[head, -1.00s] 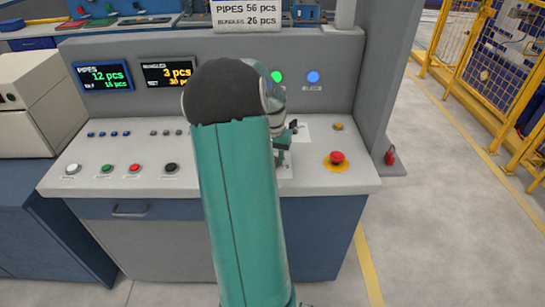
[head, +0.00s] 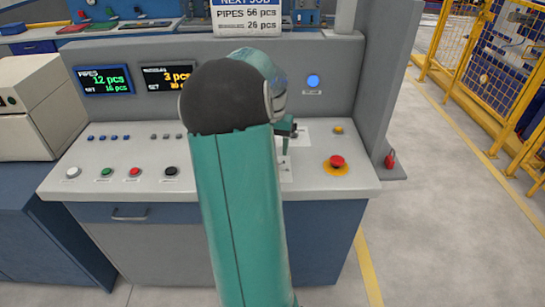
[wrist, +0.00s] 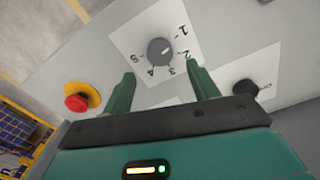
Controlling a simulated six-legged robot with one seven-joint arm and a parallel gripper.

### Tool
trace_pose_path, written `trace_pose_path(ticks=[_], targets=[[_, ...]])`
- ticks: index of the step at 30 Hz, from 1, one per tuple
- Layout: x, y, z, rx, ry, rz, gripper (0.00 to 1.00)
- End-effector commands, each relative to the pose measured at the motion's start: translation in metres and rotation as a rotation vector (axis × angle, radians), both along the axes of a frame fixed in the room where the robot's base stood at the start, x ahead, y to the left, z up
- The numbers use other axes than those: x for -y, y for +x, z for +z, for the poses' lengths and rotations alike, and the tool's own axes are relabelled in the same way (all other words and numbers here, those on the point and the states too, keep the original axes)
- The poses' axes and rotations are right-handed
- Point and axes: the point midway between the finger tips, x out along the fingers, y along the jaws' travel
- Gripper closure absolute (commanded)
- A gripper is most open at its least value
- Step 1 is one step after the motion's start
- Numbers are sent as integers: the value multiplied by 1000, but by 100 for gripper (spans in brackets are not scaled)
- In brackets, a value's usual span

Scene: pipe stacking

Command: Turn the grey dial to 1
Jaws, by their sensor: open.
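The grey dial (wrist: 160,52) sits on a white plate printed with the numbers 1 to 5 in the wrist view. The 1 is at its upper right and the 5 at its lower left; I cannot tell surely which number its pointer faces. My gripper (wrist: 163,86) is open and empty, its two green fingers apart and below the dial in the picture. In the head view my arm hides the dial, and only part of my gripper (head: 287,140) shows above the panel.
A red emergency button (head: 337,161) on a yellow ring is right of the white plate; it also shows in the wrist view (wrist: 77,102). A black knob (wrist: 246,90) is on the plate's other side. Several push buttons line the panel's left. Screens (head: 103,80) stand behind.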

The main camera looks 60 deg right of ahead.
Motion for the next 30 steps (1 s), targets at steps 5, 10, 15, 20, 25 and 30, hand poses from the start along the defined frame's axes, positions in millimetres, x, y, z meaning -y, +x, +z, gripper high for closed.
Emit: trace_pose_path(ticks=[5, 10, 15, 20, 25, 30], targets=[[0, 1, 40, 3, -3, 2, 41], [0, 1, 65, 0, -1, 2, 41], [0, 0, 74, 0, 0, 1, 41], [0, 0, 75, 0, 0, 1, 41], [0, 0, 74, 0, 0, 1, 41], [0, 0, 74, 0, 0, 1, 41]])
